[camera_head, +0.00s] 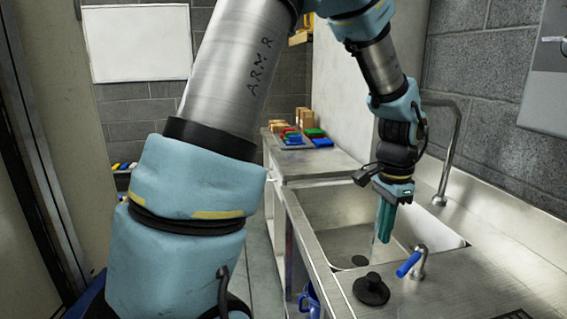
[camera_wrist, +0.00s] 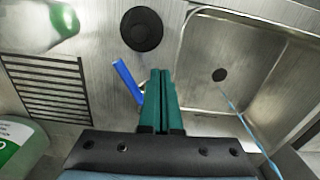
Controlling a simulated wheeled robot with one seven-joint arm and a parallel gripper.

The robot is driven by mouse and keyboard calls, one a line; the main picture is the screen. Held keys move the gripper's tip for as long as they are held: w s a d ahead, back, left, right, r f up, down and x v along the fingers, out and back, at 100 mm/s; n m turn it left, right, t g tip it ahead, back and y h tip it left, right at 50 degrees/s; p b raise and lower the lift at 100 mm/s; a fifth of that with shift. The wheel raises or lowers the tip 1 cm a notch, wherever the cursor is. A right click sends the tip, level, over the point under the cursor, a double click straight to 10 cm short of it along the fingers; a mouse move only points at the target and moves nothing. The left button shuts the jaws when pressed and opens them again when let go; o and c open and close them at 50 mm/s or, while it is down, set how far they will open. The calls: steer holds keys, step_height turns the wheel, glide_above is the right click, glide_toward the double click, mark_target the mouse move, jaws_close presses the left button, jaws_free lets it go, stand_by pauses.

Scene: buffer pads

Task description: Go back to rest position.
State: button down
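My gripper (camera_head: 385,222) hangs at the end of my arm, pointing down over the front part of the metal sink (camera_head: 325,215). Its two teal fingers are pressed together with nothing visible between them; they also show shut in the wrist view (camera_wrist: 161,75). The blue tap lever (camera_head: 409,264) stands on the counter just in front of the gripper. In the wrist view the lever (camera_wrist: 127,80) lies just left of the fingers, and I cannot tell if they touch.
A tall curved faucet (camera_head: 454,150) stands behind the sink. A thin bluish stream (camera_wrist: 248,130) runs near the drain (camera_wrist: 219,75). A black round stopper (camera_head: 371,290) sits on the counter. Bottles (camera_wrist: 18,145) stand left in the wrist view. Coloured boxes (camera_head: 315,134) lie on the far counter.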

steer(key=s+a+n+t, duration=0.1)
steer(key=a+n, duration=1.3)
steer(key=a, duration=1.4)
steer(key=shift+a+t, duration=0.2)
steer(key=shift+t, duration=0.1)
